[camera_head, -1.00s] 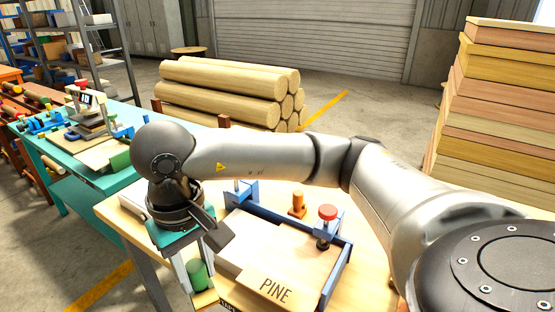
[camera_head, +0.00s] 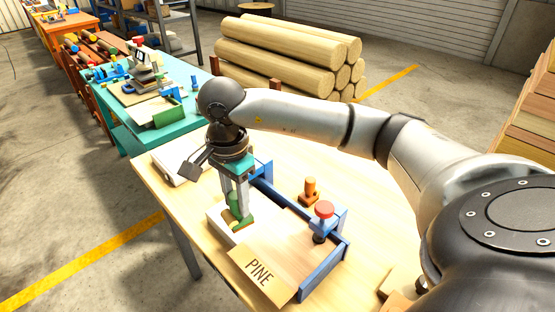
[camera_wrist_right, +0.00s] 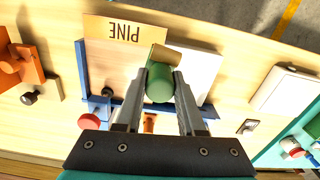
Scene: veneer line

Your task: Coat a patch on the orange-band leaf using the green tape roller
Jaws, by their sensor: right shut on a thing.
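My right gripper (camera_head: 238,212) points down at the left part of the work table, its fingers shut on the green tape roller (camera_wrist_right: 159,84). In the head view the green roller (camera_head: 235,213) sits low between the fingertips, over a pale sheet (camera_head: 218,222); I cannot tell whether it touches. The same pale sheet (camera_wrist_right: 198,72) shows beside the roller in the wrist view. A board marked PINE (camera_head: 258,270) lies in front. I cannot make out an orange band on any leaf. My left gripper is not in view.
A blue fence (camera_head: 322,272) with a red-knobbed clamp (camera_head: 324,210) frames the sheets. An orange peg (camera_head: 310,188) stands behind. A white device (camera_head: 178,166) lies at the table's left. A teal bench (camera_head: 125,128) and stacked logs (camera_head: 290,60) stand beyond.

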